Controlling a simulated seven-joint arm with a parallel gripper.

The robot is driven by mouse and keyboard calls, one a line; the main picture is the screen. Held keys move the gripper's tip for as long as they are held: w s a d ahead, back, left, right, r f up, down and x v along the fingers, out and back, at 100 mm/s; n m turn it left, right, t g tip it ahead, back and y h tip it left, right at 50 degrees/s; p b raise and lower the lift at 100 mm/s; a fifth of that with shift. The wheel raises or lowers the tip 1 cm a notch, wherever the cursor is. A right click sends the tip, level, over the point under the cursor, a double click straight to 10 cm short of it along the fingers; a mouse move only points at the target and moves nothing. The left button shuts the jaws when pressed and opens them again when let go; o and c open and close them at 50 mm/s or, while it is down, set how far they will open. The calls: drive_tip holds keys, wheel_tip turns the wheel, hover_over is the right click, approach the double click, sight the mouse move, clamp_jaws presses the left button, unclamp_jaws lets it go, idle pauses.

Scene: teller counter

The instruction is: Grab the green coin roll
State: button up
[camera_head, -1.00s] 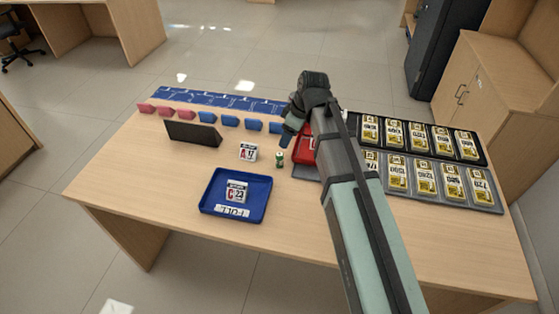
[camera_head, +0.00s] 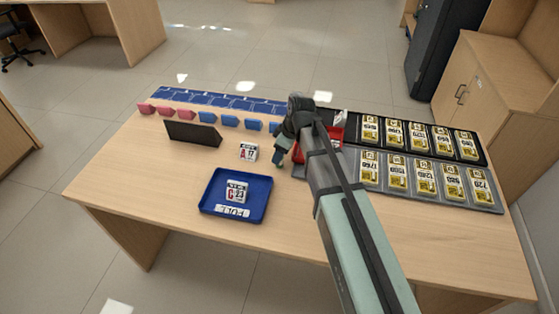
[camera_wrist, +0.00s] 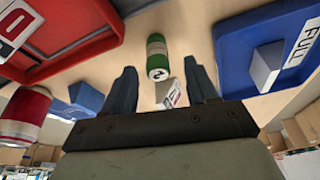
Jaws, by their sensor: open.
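The green coin roll (camera_wrist: 157,58) stands on the counter in the wrist view, with a green side, pale bands and a dark mark on its end. My gripper (camera_wrist: 160,68) is open and empty, with one finger to each side of the roll's line in that view. The roll appears just beyond the fingertips, and I cannot tell whether it is between them. In the head view my gripper (camera_head: 279,158) is low over the counter and hides the roll.
A blue tray (camera_head: 205,210) with a "FULL" label lies front left of my gripper. A red tray (camera_wrist: 75,45) and a red roll (camera_wrist: 24,117) show on the wrist view's left. A small white calendar block (camera_head: 248,152) stands close by.

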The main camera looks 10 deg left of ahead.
drive_tip(key=shift+x, duration=2.25)
drive_tip(key=shift+w, duration=0.1)
clamp_jaws()
